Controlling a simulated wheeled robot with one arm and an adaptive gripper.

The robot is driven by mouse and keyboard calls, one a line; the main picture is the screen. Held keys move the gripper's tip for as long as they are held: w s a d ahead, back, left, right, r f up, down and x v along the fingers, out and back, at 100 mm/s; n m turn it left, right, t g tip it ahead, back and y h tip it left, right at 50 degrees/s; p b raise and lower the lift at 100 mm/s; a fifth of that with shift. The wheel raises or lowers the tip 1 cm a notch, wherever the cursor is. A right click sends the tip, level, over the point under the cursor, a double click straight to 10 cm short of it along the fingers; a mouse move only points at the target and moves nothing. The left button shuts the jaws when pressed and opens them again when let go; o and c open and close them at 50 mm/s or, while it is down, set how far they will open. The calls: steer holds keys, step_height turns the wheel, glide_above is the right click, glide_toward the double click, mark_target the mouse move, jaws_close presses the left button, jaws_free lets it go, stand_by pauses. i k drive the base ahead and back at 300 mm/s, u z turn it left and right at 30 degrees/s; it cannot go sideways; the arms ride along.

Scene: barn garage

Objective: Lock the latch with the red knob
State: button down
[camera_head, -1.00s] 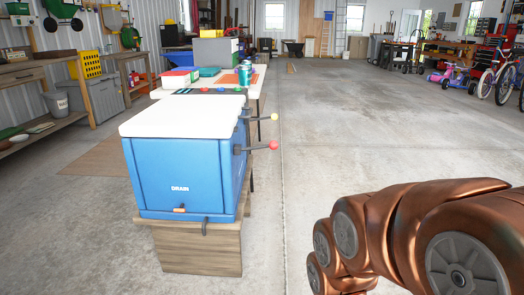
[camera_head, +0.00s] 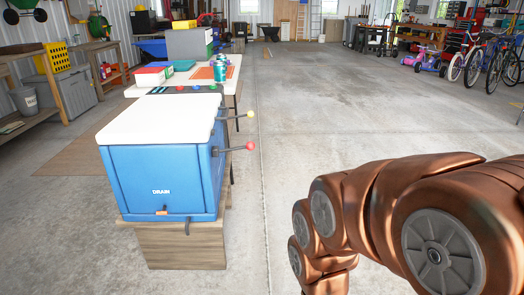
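A blue cooler (camera_head: 165,180) with a white lid (camera_head: 160,120) and the word DRAIN on its front stands on a wooden stand left of centre. The lid lies down on the body. Two dark latch levers stick out to the right from its right side. My copper arm fills the lower right, apart from the cooler. I cannot make out my gripper's fingertips in the view. The latches' catches are too small to judge.
Behind the cooler, a white table (camera_head: 228,86) holds boxes, a can and several coloured items. A shelf (camera_head: 30,75) and a grey bin (camera_head: 70,92) stand at the left. Bicycles (camera_head: 485,65) stand far right. The concrete floor (camera_head: 330,110) right of the cooler is clear.

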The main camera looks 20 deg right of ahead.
mark_target(250, 146)
steer(key=u, duration=0.5)
steer(key=k, duration=0.65)
steer(key=u, duration=1)
steer(key=k, duration=0.75)
steer(key=u, duration=0.4)
steer(key=i, duration=0.7)
steer(key=z, duration=0.95)
steer(key=i, duration=1.15)
steer(key=z, duration=0.7)
